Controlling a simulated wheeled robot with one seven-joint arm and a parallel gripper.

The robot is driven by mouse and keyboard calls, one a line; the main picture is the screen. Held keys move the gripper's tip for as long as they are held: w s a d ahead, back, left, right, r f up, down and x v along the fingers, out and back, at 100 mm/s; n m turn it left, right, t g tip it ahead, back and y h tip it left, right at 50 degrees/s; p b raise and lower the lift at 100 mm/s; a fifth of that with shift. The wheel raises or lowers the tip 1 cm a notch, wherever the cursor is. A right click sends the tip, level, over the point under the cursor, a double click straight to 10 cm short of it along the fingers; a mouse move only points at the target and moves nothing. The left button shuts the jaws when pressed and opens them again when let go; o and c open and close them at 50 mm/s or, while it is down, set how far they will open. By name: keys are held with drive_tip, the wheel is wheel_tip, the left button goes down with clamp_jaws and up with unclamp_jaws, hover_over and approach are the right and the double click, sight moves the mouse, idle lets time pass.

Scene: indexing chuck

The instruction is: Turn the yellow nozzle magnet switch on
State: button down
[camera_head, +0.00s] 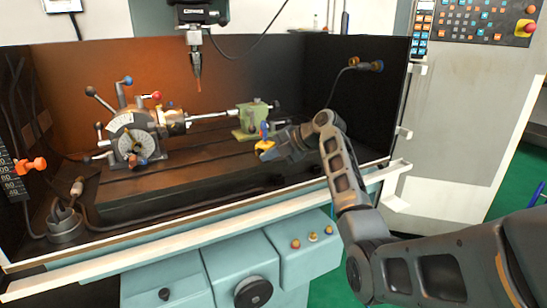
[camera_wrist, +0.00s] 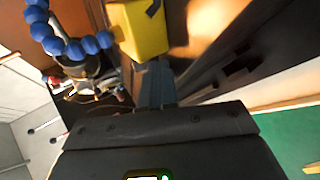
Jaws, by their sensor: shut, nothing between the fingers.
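The yellow nozzle magnet (camera_head: 265,145) sits on the machine bed near the middle right, just left of my gripper (camera_head: 274,151). A blue segmented hose (camera_head: 264,130) rises from it. In the wrist view the yellow magnet block (camera_wrist: 137,32) is at the top, with the blue beaded hose (camera_wrist: 75,47) to its left. A small dark part (camera_wrist: 153,8) on the block's right side may be the switch; its position cannot be told. My gripper's fingers (camera_wrist: 155,82) are shut and empty, pointing at the block's lower edge. I cannot tell whether they touch it.
The indexing chuck (camera_head: 130,137) with several levers stands left on the bed. A green tailstock (camera_head: 254,118) stands just behind the magnet. A spindle (camera_head: 196,65) hangs above. The bed's front is clear.

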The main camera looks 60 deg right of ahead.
drive_tip(key=shift+f+t+b, duration=0.55)
drive_tip(key=shift+t+b, duration=0.5)
drive_tip(key=shift+b, duration=2.05)
drive_tip(key=shift+f+t+b, duration=0.5)
drive_tip(key=shift+t+b, duration=0.55)
drive_tip(key=shift+b, duration=2.05)
drive_tip(key=t+b, duration=0.1)
drive_tip(key=b, duration=0.4)
drive_tip(key=shift+t+y+b, duration=0.3)
drive_tip(key=shift+y+b, duration=0.05)
drive_tip(key=shift+y, duration=0.05)
drive_tip(key=shift+r, duration=0.3)
